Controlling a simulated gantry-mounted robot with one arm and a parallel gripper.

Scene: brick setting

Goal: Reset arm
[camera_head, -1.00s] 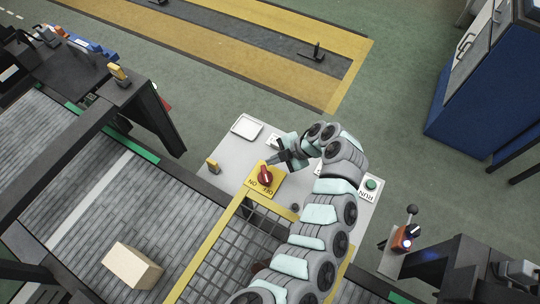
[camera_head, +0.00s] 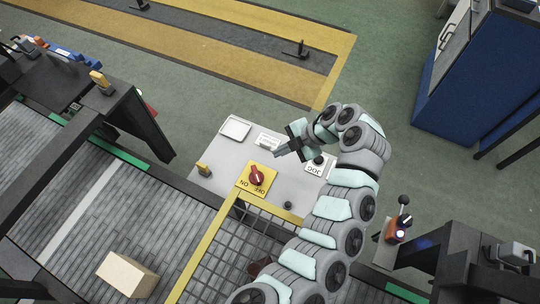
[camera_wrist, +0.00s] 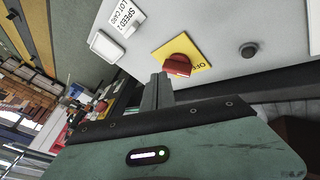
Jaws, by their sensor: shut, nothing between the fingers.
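My gripper (camera_head: 279,153) is above the grey control panel (camera_head: 222,174), up and to the right of the red rotary knob (camera_head: 256,176) and apart from it. The knob sits on a yellow plate (camera_head: 244,187) marked ON and OFF. In the wrist view my shut, empty fingers (camera_wrist: 157,88) point toward the panel, and the red knob (camera_wrist: 178,66) shows just beyond and to the right of them.
The panel also bears a white rectangular piece (camera_head: 236,128), a yellow switch (camera_head: 204,169) and a JOG label (camera_head: 314,169). A cardboard box (camera_head: 127,274) lies on the conveyor (camera_head: 60,200). A yellow-framed mesh guard (camera_head: 232,240) borders the panel. A small lever box (camera_head: 399,228) stands at right.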

